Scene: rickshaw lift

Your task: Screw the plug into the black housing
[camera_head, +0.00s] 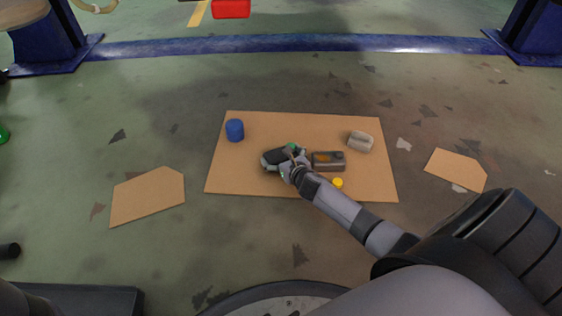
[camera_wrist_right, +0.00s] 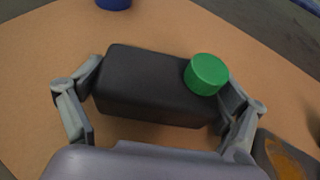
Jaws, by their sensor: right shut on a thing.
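The black housing (camera_head: 272,158) lies on the brown board, left of the board's middle. In the right wrist view the housing (camera_wrist_right: 150,85) is a rounded dark block. A green round plug (camera_wrist_right: 206,74) sits upright on its right end; the plug also shows in the head view (camera_head: 292,146). How deep the plug sits cannot be seen. My right gripper (camera_head: 288,159) reaches in from the lower right. Its fingers stand at both ends of the housing, shut on it; their tips are partly hidden. My left gripper is not in view.
A grey-brown box (camera_head: 328,161) stands close right of my right gripper. The board (camera_head: 240,180) also bears a blue cylinder (camera_head: 235,130), a pale grey block (camera_head: 360,141) and a yellow round piece (camera_head: 337,183). Two smaller boards lie on the floor to either side.

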